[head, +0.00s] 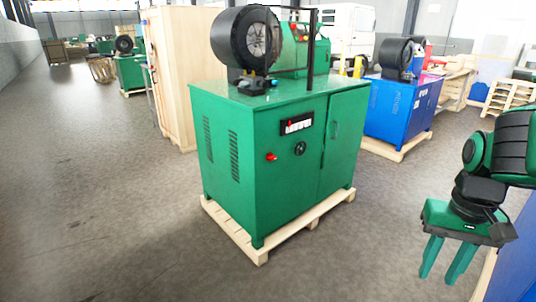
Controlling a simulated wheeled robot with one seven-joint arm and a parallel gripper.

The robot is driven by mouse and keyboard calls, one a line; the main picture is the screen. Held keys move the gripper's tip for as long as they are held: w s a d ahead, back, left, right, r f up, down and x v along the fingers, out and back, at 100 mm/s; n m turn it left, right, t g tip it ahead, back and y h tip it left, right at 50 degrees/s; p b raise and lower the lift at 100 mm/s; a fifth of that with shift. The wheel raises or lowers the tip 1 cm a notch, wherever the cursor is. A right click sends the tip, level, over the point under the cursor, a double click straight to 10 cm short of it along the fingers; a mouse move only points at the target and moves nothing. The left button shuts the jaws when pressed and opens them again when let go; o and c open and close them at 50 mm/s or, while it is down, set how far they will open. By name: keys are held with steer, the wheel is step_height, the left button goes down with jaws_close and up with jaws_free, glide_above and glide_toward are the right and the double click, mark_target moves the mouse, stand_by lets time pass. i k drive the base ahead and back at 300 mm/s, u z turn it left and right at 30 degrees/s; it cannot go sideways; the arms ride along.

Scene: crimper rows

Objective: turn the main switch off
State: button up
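A green crimper cabinet (263,205) stands in the middle of the head view, on a wooden pallet. Its front carries a red knob (271,157) at the left and a round black dial (300,148) to the right of it. Above the dial is a dark panel (297,124) with a row of small light parts. I cannot tell for sure which of these is the main switch, nor read its position. My gripper (441,277) hangs at the lower right, well apart from the cabinet. Its two green fingers point down, spread apart, with nothing between them.
A black crimping head (250,38) sits on top of the cabinet. A blue machine (398,108) stands on a pallet behind to the right. A tall wooden crate (180,60) stands behind to the left. The pallet (263,252) juts out below the cabinet. The floor (350,245) between cabinet and gripper is clear.

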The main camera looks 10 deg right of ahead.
mark_target(270, 156)
steer(key=k, duration=1.2)
steer(key=u, duration=0.3)
steer(key=i, duration=2.05)
steer(key=z, duration=0.55)
